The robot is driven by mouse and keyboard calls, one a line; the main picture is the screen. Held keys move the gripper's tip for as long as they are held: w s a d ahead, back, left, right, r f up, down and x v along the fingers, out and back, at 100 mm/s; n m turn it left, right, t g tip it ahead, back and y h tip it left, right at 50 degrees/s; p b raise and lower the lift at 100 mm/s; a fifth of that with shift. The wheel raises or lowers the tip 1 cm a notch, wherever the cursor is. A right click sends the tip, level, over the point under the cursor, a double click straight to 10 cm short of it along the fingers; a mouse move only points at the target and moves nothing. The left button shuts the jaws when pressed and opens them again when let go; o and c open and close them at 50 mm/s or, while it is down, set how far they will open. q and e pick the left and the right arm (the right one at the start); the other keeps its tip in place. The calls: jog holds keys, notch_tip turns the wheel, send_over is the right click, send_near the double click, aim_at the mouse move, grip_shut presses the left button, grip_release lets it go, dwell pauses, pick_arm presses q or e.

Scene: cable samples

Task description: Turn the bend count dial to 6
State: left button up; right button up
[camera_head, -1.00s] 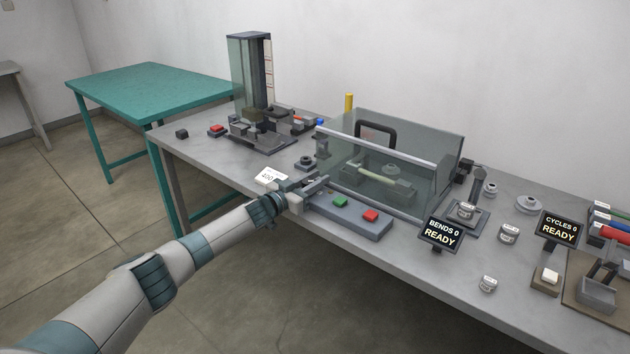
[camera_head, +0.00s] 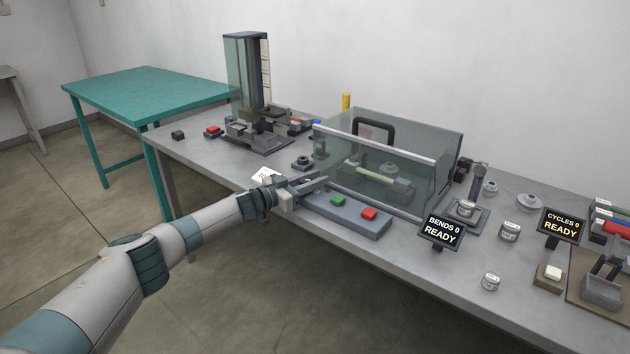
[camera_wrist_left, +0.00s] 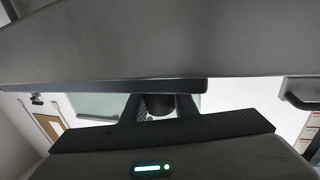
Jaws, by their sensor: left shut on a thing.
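My left gripper (camera_head: 312,184) is at the left end of the grey control panel (camera_head: 345,219), in front of the clear box. In the left wrist view its two fingers (camera_wrist_left: 158,106) are shut on a dark round knob (camera_wrist_left: 157,103), which appears to be the bend count dial. The dial's markings and pointer are hidden, so its setting cannot be read. The panel also has a green button (camera_head: 338,201) and a red button (camera_head: 369,214). The bends display (camera_head: 440,231) reads "BENDS 0 READY". My right gripper is not in view.
The clear box (camera_head: 385,160) with a dark handle stands just behind the panel. A white card (camera_head: 264,175) lies left of the gripper. A cycles display (camera_head: 561,226) and small labelled tins (camera_head: 490,282) stand to the right. The floor in front is clear.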

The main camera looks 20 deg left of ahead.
pick_arm(q)
jog(key=o, duration=1)
jog(key=shift+o, duration=0.2)
jog(key=shift+s+a, duration=0.1)
jog(key=shift+s+a, duration=0.4)
jog(key=shift+s, duration=0.05)
jog(key=v, duration=1.6)
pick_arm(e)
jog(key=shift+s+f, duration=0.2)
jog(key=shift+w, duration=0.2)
